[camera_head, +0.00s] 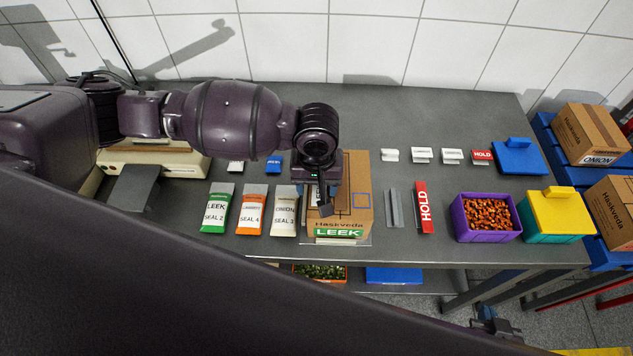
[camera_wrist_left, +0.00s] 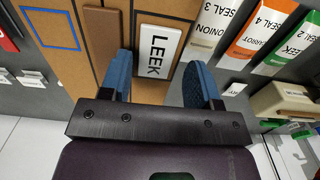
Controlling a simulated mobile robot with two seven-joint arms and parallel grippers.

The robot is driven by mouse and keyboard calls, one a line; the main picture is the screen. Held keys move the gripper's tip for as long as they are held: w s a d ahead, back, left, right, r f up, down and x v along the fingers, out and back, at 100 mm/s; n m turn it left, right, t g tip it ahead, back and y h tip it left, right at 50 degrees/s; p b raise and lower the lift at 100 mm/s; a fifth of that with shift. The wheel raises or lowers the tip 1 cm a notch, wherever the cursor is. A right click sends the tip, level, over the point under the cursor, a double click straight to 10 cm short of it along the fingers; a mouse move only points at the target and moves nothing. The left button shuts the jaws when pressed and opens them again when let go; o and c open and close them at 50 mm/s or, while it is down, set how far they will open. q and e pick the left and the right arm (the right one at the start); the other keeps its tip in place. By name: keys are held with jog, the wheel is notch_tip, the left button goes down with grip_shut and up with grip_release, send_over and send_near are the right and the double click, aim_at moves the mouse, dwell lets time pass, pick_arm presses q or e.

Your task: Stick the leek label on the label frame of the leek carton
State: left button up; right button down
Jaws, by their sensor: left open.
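The leek carton (camera_head: 354,165) is a brown box with a green LEEK strip on its front, standing near the table's front edge. Its label frame is a blue outline (camera_head: 361,200) on the top, right of the middle; it also shows in the left wrist view (camera_wrist_left: 50,28). The white leek label (camera_wrist_left: 158,50) shows between my left gripper's fingers, over the carton's top on the side away from the frame. I cannot tell whether it touches the carton. My left gripper (camera_wrist_left: 160,80) is open, its blue fingers either side of the label. My right gripper (camera_head: 492,322) shows only partly, low at the right.
Green, orange and white seal packs (camera_head: 250,210) lie left of the carton. A grey strip (camera_head: 395,208) and a red HOLD piece (camera_head: 424,207) lie to its right. Several small label holders stand behind. A purple bin (camera_head: 486,236) and a yellow-lidded teal bin (camera_head: 553,238) stand further right.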

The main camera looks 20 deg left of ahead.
aim_at(317, 190)
pick_arm(q)
jog(key=shift+d, duration=0.1)
notch_tip(317, 190, up, 11)
dwell(0.6)
jog(key=shift+f, duration=0.1)
jog(key=shift+c, duration=0.3)
